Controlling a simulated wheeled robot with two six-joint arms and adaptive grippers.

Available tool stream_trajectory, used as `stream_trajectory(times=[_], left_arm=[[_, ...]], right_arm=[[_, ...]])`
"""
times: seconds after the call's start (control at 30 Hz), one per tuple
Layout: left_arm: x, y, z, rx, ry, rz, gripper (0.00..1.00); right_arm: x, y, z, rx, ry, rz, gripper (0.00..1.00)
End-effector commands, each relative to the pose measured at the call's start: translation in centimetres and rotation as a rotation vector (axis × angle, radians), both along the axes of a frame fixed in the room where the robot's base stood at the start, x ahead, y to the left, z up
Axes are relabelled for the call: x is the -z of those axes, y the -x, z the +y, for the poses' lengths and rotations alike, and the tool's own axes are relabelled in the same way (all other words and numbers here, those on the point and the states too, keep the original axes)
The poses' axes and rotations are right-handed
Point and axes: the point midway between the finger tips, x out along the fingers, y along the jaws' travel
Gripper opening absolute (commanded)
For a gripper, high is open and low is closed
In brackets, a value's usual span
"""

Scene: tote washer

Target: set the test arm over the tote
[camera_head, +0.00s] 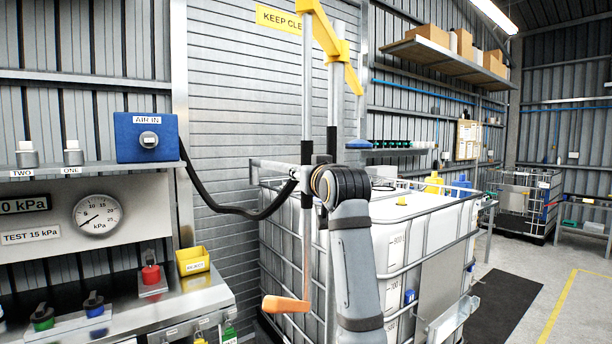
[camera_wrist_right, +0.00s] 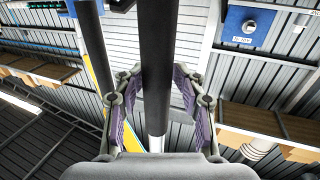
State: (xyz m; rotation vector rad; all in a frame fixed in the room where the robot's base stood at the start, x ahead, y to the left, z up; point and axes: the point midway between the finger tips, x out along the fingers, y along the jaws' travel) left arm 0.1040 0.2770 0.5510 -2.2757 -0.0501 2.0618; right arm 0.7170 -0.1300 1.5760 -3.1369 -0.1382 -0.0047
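The test arm has a yellow boom (camera_head: 325,36) at the top and upright grey tubes with black sleeves. An orange handle (camera_head: 285,304) sits at the foot of the front tube. The white caged tote (camera_head: 400,206) stands behind and to the right of the tubes. In the right wrist view, the fingers of my right gripper (camera_wrist_right: 158,72) lie on both sides of a black sleeve (camera_wrist_right: 157,40) and appear closed on it. In the head view, my right wrist hides the fingers and part of the tote. My left gripper is out of view.
A blue AIR IN box (camera_head: 147,137) feeds a black hose (camera_head: 225,209) that runs to the tubes. A workbench (camera_head: 180,300) with a gauge (camera_head: 97,213) and a yellow bin (camera_head: 193,260) is at left. Another caged tote (camera_head: 522,200) stands far right.

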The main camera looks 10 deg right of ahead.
Motion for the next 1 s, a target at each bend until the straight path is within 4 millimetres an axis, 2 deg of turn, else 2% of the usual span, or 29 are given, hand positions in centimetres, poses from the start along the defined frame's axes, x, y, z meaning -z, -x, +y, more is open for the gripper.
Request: stream_trajectory(times=[0.37,0.47,0.7,0.8,1.0], left_arm=[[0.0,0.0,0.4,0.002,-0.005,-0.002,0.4],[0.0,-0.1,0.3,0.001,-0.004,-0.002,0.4],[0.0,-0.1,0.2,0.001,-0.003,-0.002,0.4],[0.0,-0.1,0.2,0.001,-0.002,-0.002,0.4],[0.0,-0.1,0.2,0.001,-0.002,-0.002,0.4]], right_arm=[[0.1,0.5,-0.1,0.002,0.002,0.0,0.44],[0.1,2.1,-0.2,0.002,0.001,-0.001,0.44],[0.0,8.0,-0.6,0.0,-0.001,-0.003,0.44],[0.1,10.0,-0.8,0.0,-0.001,-0.001,0.44],[0.0,12.0,-1.0,0.001,0.0,-0.001,0.44]])
